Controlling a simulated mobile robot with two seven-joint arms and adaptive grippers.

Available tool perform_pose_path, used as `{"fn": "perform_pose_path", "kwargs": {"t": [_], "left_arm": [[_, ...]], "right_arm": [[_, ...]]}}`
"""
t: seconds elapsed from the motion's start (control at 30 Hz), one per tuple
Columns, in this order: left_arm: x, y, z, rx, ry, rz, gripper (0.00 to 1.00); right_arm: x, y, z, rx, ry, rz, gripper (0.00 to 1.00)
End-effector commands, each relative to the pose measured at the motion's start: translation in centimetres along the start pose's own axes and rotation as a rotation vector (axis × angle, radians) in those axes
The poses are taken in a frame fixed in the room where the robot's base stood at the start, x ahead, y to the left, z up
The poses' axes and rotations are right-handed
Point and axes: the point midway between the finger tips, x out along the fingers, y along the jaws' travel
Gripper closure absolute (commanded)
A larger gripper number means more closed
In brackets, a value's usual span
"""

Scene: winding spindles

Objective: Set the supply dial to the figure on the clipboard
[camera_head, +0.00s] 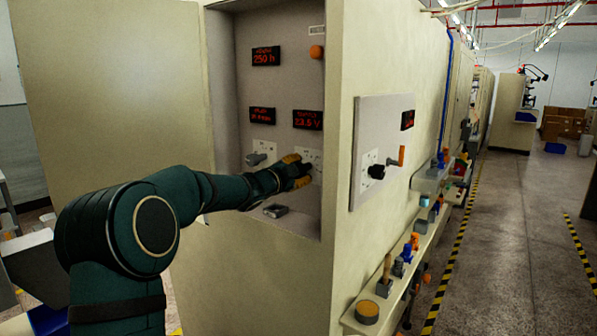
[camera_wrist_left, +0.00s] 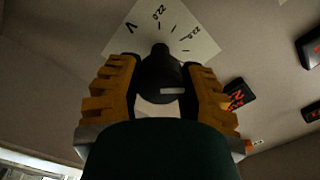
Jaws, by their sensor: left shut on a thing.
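The dial is a dark round knob (camera_wrist_left: 160,75) with a pale mark, in front of a white scale plate (camera_wrist_left: 165,28) with printed ticks and figures. In the head view, the plate (camera_head: 310,156) is inside the open cabinet, under a red-lit display (camera_head: 307,120) that seems to read 23.5 V. My left gripper (camera_head: 305,176) has yellow fingers on both sides of the knob and is shut on it; the fingers also show in the wrist view (camera_wrist_left: 161,92). The gripper hides most of the knob in the head view. I see no clipboard. My right gripper is out of view.
A second knob (camera_head: 256,159) sits left of the dial, under another display (camera_head: 262,116). An upper display (camera_head: 266,56) seems to read 250 h. A side panel (camera_head: 357,116) carries a black knob (camera_head: 376,171) and an orange crank (camera_head: 401,156). The aisle at right is clear.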

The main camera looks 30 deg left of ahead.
Motion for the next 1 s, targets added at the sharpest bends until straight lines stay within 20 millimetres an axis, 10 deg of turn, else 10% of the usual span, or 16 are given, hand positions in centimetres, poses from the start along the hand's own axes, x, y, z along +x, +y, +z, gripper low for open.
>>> {"fn": "perform_pose_path", "kwargs": {"t": [0.03, 0.07, 0.1, 0.17, 0.57, 1.0], "left_arm": [[0.0, -0.2, -0.2, 0.000, 0.003, -0.003, 0.96], [0.0, -0.2, -0.2, 0.000, 0.003, -0.003, 0.55], [0.0, -0.2, -0.2, 0.000, 0.003, -0.003, 0.41], [0.0, -0.1, -0.1, 0.000, 0.003, -0.003, 0.28], [-0.6, -0.1, 0.0, -0.001, 0.001, -0.001, 0.28], [-8.6, -0.2, -0.1, -0.001, 0.000, -0.003, 0.28]], "right_arm": [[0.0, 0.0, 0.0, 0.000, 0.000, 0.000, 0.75], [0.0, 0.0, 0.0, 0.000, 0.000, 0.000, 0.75], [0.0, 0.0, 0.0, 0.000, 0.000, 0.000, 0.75], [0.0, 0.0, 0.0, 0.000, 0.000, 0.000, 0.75], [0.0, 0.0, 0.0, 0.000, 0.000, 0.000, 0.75], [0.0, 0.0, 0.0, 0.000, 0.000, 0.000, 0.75]]}}
